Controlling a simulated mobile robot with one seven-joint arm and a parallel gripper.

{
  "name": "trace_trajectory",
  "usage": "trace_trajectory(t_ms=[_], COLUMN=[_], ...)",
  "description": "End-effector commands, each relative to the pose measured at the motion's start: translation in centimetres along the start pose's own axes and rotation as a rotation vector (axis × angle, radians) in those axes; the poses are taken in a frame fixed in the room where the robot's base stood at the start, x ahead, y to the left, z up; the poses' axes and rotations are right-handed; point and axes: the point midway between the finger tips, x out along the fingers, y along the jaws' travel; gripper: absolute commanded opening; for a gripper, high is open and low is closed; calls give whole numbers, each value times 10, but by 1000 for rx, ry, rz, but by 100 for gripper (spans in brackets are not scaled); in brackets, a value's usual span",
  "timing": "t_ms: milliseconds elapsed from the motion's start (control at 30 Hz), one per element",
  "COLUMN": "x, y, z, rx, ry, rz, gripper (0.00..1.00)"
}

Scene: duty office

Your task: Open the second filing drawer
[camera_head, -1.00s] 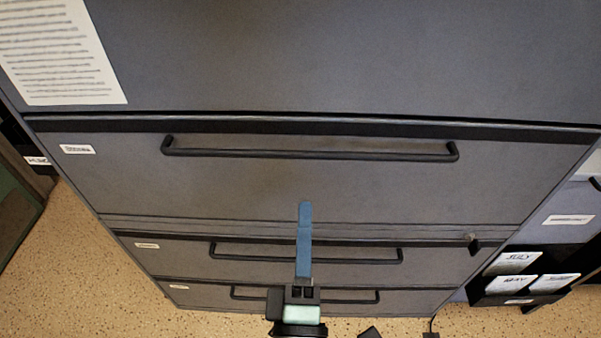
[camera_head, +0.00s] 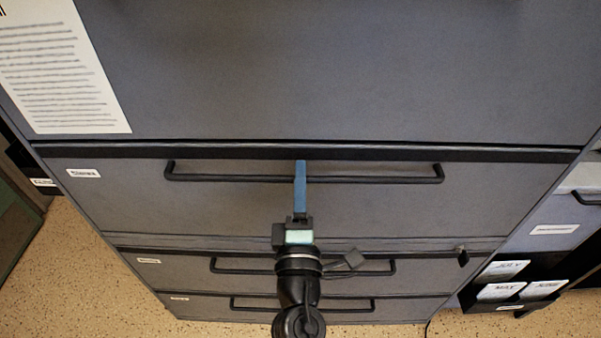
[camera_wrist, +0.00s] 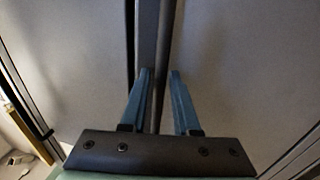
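The grey filing cabinet (camera_head: 350,90) fills the head view. Below a wide plain panel is a drawer front (camera_head: 380,215) with a long dark bar handle (camera_head: 380,181) and a small white label (camera_head: 83,173). This drawer looks closed. My gripper (camera_head: 300,166) reaches up to the middle of that handle. In the wrist view, its two blue fingers (camera_wrist: 161,75) stand apart, one on each side of the dark handle bar (camera_wrist: 165,40). A gap shows on the right side of the bar. The left finger is very close to it, and contact is unclear.
Two lower drawers with bar handles (camera_head: 380,268) (camera_head: 345,308) sit below, partly hidden by my arm. A small dark lock or latch (camera_head: 463,257) is at right. A sheet of paper (camera_head: 60,75) is at upper left. A unit with month-labelled cards (camera_head: 505,290) stands at right. Speckled floor (camera_head: 75,265) shows at left.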

Motion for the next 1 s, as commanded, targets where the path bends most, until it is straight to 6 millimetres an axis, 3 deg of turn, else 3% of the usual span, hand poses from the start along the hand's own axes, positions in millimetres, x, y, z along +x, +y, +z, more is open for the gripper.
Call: trace_trajectory(t_ms=[367,533,1000], x=[5,5,4], y=[0,0,0], z=[0,0,0], rx=[0,0,0], ry=[0,0,0], rz=[0,-1,-1], gripper=[30,0,0])
